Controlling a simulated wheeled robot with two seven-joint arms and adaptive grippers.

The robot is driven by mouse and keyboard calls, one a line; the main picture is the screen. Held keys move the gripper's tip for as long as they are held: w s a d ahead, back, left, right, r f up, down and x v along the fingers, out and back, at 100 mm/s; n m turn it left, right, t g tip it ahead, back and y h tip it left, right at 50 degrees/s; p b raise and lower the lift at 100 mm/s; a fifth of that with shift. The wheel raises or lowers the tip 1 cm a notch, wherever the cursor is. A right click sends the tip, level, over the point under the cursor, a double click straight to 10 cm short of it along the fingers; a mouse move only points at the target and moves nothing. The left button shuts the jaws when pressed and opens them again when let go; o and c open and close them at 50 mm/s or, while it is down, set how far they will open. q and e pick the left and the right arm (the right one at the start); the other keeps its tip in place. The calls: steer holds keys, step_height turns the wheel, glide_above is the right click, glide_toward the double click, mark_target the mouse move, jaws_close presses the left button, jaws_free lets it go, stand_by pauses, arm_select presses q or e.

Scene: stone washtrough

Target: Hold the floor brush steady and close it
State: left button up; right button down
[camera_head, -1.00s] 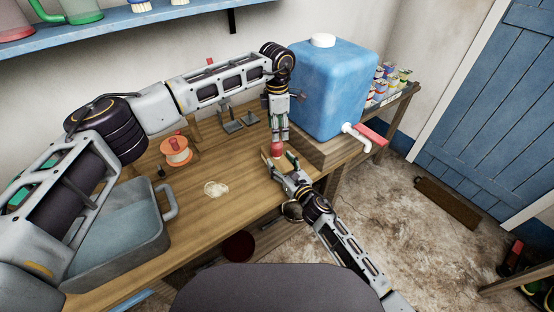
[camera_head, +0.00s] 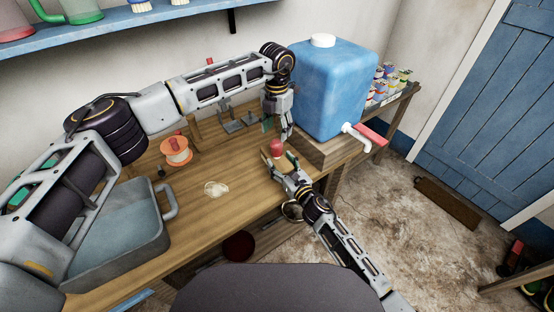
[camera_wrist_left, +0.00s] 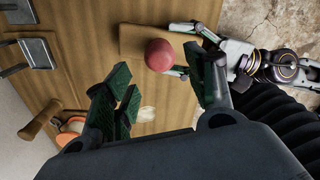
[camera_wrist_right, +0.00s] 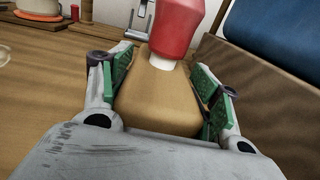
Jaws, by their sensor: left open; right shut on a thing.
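The floor brush shows in the right wrist view as a tan wooden block (camera_wrist_right: 158,100) with a white neck (camera_wrist_right: 163,62) and a red top (camera_wrist_right: 178,25). My right gripper (camera_wrist_right: 162,85) is shut on the block, one green pad on each side. In the head view the red top (camera_head: 277,147) stands upright above my right gripper (camera_head: 284,165), at the bench's front edge. My left gripper (camera_head: 279,130) is open just above the red top. In the left wrist view the rounded red top (camera_wrist_left: 160,55) lies beyond the spread fingers (camera_wrist_left: 170,85), not between the pads.
A blue tank (camera_head: 330,90) with a white tap (camera_head: 355,137) stands close on the right. An orange spool (camera_head: 176,152), metal brackets (camera_head: 232,122) and a grey basin (camera_head: 120,240) are on the wooden bench (camera_head: 225,215). A pale patch (camera_head: 215,188) marks its clear middle.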

mark_target(276, 141)
arm_select(q)
steer(key=shift+n, duration=0.4)
steer(key=shift+f, duration=0.1)
steer(key=shift+f, duration=3.9)
steer(key=c, duration=1.1)
steer(key=o, duration=1.2)
steer(key=shift+r, duration=0.1)
steer(key=shift+r, duration=5.9)
